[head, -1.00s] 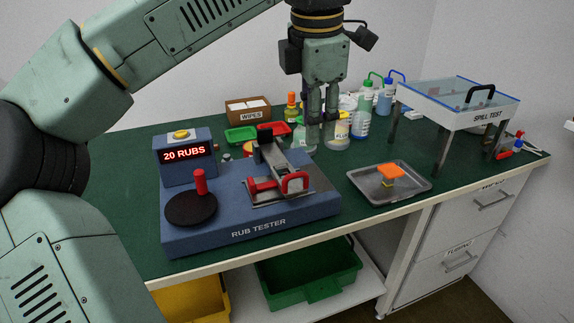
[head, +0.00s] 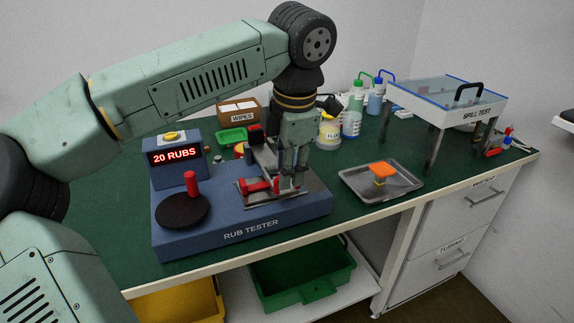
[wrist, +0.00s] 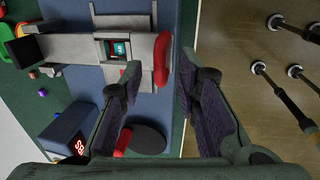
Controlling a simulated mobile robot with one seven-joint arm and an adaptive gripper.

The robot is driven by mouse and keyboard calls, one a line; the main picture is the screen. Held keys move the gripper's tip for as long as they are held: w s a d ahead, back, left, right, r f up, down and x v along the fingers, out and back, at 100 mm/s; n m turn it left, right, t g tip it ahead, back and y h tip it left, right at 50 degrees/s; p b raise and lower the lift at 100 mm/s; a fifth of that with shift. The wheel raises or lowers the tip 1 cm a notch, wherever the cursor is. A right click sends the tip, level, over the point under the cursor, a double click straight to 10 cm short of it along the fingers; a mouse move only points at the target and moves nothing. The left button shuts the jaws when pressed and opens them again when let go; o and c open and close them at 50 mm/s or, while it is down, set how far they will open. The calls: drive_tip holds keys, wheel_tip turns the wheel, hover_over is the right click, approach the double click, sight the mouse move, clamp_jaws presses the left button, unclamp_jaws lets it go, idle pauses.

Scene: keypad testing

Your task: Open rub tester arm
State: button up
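The rub tester (head: 185,243) is a blue machine on the green bench. Its grey arm (wrist: 75,48) lies lowered across the base, with a red handle (wrist: 163,62) at its front end. In the head view my gripper (head: 289,184) points down over the front of the arm and hides most of the handle. In the wrist view my gripper (wrist: 157,75) is open and empty, its two fingers apart with the handle showing in the gap beyond them. I cannot tell whether a finger touches it. A red clamp (head: 258,187) sits left of my gripper.
The tester's display box (head: 178,158) reads 20 RUBS, with a black disc (head: 182,212) and red knob before it. A metal tray (head: 352,188) with an orange-topped piece is to the right. Bottles (head: 352,118) and a wipes box (head: 238,112) stand behind. The spill test stand (head: 450,105) is far right.

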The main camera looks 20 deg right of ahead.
drive_tip(key=shift+c, duration=0.5)
clamp_jaws()
idle(0.4)
